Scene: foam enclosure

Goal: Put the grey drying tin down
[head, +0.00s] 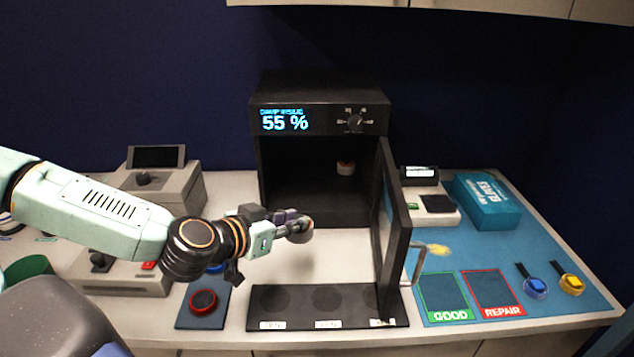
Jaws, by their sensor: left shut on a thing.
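My left gripper (297,227) reaches in from the left and is shut on the grey drying tin (305,236). The tin is small and mostly hidden by the fingers. It is in front of the open dark cabinet (324,104), over the white counter; I cannot tell whether it touches the counter. A black strip (290,296) with round marked spots and white labels lies in front, nearer to me. My right gripper is not in view.
The cabinet's display reads 55 %. Its door (391,230) stands open to the right with a metal handle (419,262). On the right is a blue mat (450,290) with GOOD and REPAIR squares. A red button (203,301) is at left.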

